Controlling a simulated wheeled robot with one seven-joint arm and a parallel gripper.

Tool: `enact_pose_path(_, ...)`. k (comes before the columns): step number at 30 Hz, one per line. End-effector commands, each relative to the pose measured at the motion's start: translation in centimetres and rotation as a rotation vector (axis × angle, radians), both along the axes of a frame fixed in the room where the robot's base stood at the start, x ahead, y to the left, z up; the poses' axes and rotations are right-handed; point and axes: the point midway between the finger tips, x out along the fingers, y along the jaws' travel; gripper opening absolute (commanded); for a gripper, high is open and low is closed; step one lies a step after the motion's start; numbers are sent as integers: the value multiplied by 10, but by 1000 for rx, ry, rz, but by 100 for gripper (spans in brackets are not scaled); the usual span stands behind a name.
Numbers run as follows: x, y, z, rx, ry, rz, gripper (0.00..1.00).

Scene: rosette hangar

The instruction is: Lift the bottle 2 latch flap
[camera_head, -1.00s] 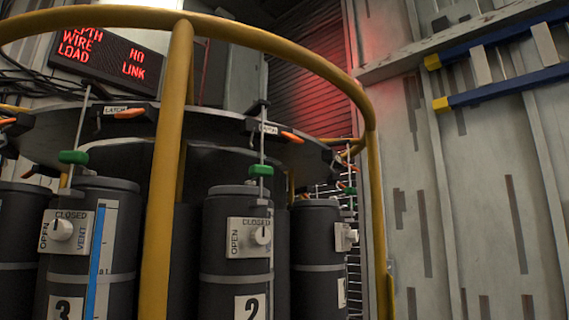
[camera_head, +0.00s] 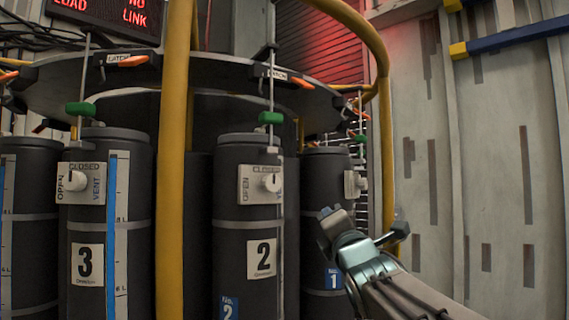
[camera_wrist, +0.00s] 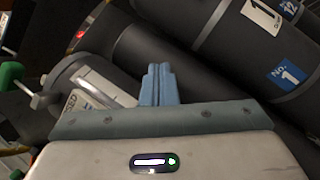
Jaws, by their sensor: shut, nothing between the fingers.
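Bottle 2 (camera_head: 248,222) is a dark upright cylinder with a white "2" label and an OPEN/CLOSED valve plate (camera_head: 261,184). Above it, on the rim of the round dark plate, is a latch flap with an orange tab (camera_head: 300,82) beside a white LATCH label (camera_head: 277,75). The flap looks down. My gripper (camera_head: 328,214) is at the lower right in the head view, below and right of the flap and clear of it. In the wrist view its blue-grey fingers (camera_wrist: 158,84) are together and empty. The flap cannot be made out in that view.
A green handle (camera_head: 271,117) on a thin rod hangs above bottle 2. Bottle 3 (camera_head: 85,225) is left, bottle 1 (camera_head: 326,180) right. Open space lies before the right wall.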

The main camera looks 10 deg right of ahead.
Motion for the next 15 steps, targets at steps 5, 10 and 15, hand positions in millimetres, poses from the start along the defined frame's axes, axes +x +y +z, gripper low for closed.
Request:
enact_pose_path(5,-11,11,84,-424,-322,-104,0)
enact_pose_path(10,-27,22,123,-655,-516,-201,0)
enact_pose_path(15,-33,25,134,-729,-582,-240,0)
